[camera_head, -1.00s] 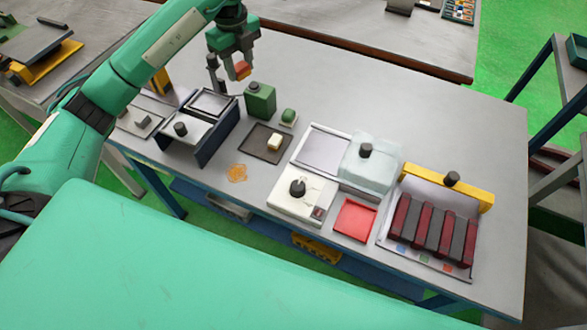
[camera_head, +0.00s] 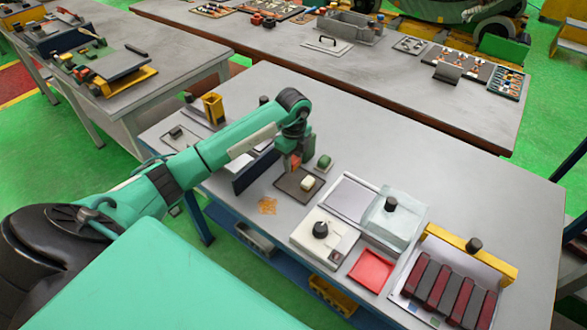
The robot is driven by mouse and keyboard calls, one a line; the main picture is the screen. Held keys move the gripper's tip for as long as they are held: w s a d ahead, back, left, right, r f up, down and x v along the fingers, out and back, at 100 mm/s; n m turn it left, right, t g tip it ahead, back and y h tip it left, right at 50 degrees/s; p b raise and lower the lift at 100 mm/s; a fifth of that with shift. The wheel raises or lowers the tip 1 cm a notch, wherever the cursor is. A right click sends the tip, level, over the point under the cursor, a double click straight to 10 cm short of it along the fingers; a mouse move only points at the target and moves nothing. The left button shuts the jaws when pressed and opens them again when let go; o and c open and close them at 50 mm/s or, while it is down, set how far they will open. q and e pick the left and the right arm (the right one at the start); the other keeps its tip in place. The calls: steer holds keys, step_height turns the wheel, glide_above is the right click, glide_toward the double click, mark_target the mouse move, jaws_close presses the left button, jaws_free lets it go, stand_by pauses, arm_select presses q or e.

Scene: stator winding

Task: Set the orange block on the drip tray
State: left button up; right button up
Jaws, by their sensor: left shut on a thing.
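My left gripper (camera_head: 294,159) is shut on the orange block (camera_head: 294,163), seen small between its fingers. It is low over the back-left part of a dark, shallow, square tray (camera_head: 287,190), which looks like the drip tray. I cannot tell whether the block touches the tray. A cream block (camera_head: 308,183) sits on the right part of this tray, beside the gripper. My right gripper is not in view.
A small green block (camera_head: 323,162) stands just behind the tray. A white unit with a black knob (camera_head: 320,230), a red tray (camera_head: 371,269) and a rack of dark and red bars (camera_head: 440,290) stand right. An orange patch (camera_head: 267,206) lies in front. The table's back right is clear.

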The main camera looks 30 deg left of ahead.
mark_target(293, 179)
arm_select(q)
steer(key=shift+f, duration=0.8)
step_height(293, 179, down, 4)
steer(key=shift+f+p, duration=0.15)
steer(key=shift+p, duration=0.4)
steer(key=o, duration=1)
steer(key=shift+f, duration=0.1)
